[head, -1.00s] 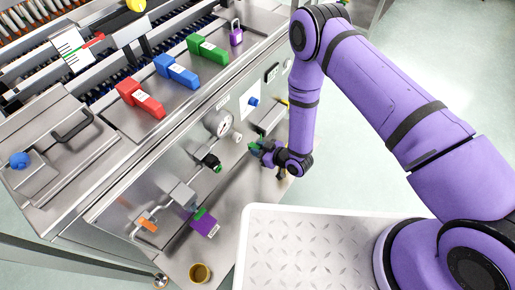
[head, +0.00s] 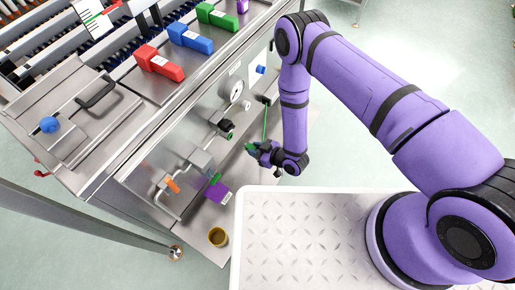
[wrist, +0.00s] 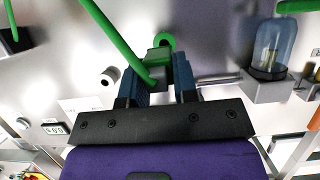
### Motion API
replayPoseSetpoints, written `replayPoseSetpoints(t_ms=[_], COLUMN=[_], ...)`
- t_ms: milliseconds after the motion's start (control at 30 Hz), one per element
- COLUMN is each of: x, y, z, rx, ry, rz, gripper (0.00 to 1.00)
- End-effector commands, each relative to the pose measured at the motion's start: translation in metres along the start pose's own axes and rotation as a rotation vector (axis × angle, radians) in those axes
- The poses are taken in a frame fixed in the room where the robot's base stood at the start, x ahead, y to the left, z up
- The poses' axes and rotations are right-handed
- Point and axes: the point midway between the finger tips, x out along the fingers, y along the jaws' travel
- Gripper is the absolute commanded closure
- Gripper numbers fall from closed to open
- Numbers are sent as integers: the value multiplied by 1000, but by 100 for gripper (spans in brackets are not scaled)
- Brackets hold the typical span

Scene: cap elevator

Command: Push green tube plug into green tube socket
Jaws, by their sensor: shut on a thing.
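My gripper (head: 258,149) is in front of the machine's front panel, shut on the green tube plug (head: 250,147). In the wrist view, the plug (wrist: 158,62) sits between the blue fingers of the gripper (wrist: 158,82), with the green tube (wrist: 110,38) curving off to the upper left. A green ring (wrist: 165,40) shows just beyond the plug; I cannot tell whether they touch. In the head view, a black fitting with green on it (head: 226,125), likely the green socket, is on the panel, left of and above my gripper, with a visible gap.
A round gauge (head: 237,92) is above the fitting. An orange-handled valve (head: 172,184) and a purple tag (head: 217,193) are to the left.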

Motion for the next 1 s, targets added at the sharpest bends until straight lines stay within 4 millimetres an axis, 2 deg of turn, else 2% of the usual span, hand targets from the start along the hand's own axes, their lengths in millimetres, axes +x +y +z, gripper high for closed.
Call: replayPoseSetpoints(t_ms=[600, 1000], x=[49, 48], y=[0, 0], z=[-21, -21], rx=[0, 1], ry=[2, 1], rz=[0, 0], gripper=[96, 96])
